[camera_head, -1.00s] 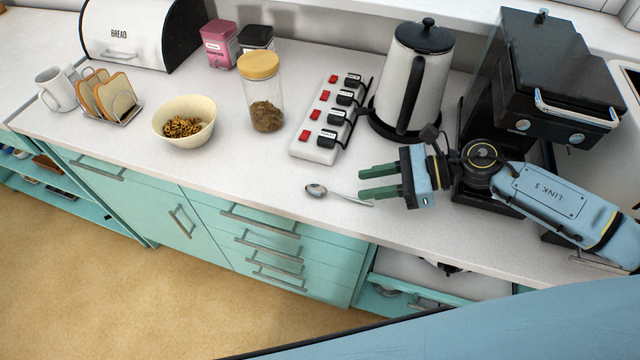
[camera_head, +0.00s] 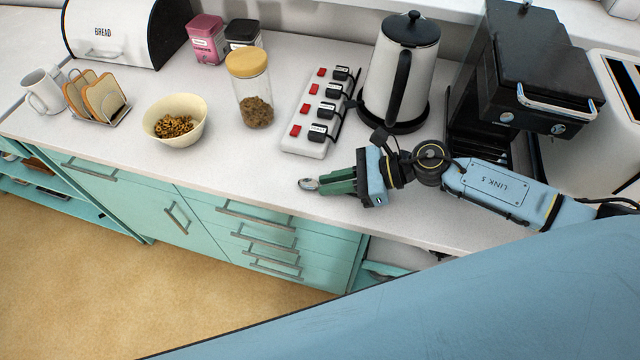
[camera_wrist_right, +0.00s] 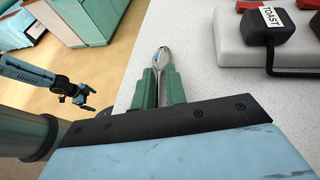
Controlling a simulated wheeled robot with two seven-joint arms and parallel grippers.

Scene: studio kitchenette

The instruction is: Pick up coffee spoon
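The coffee spoon (camera_head: 308,184) lies at the front of the white counter, its bowl pointing left in the head view. My right gripper (camera_head: 322,182) is low over the counter, its green fingers closed around the spoon's handle. In the right wrist view the spoon's shiny bowl (camera_wrist_right: 161,57) sticks out past the fingertips (camera_wrist_right: 161,72), with the handle between them. The rest of the handle is hidden by the gripper. My left gripper (camera_wrist_right: 76,94) shows small at the left of the right wrist view, away from the counter; its opening is too small to judge.
A switched power strip (camera_head: 312,115) lies just behind the spoon. A kettle (camera_head: 398,75), coffee machine (camera_head: 530,70) and toaster (camera_head: 600,140) stand to the right. A jar (camera_head: 250,90), cereal bowl (camera_head: 175,120) and toast rack (camera_head: 97,98) stand left. The front edge is close.

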